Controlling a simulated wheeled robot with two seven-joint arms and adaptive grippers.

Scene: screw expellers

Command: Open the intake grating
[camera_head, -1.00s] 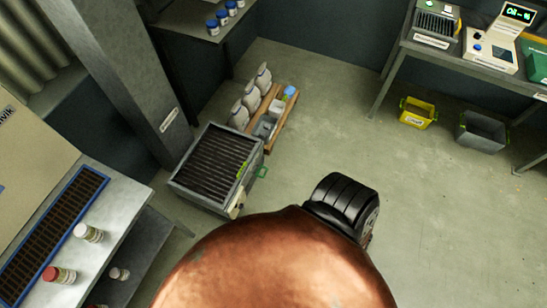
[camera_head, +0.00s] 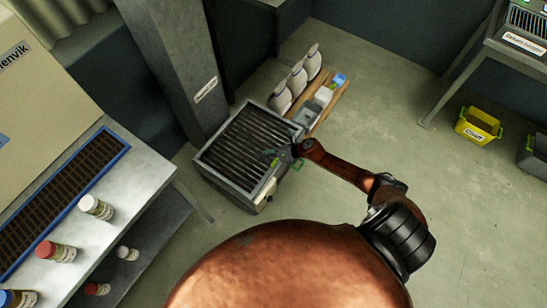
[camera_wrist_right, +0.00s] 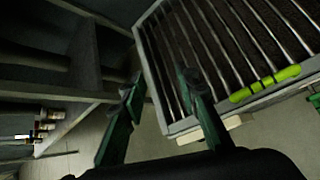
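The intake grating (camera_head: 240,148) is a set of dark parallel bars in a grey metal frame, on top of a box on the floor. Its bars lie flat and look closed. In the right wrist view the grating (camera_wrist_right: 215,45) fills the upper right, with a bright green handle (camera_wrist_right: 265,84) along its edge. My right gripper (camera_head: 274,157) is over the grating's right edge in the head view. In the wrist view the right gripper (camera_wrist_right: 157,88) has its two green fingers apart with nothing between them, left of the handle. My left gripper is not in view.
A bench (camera_head: 135,170) with several small jars is at lower left. The floor (camera_head: 395,120) to the right is clear up to a yellow bin (camera_head: 478,126).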

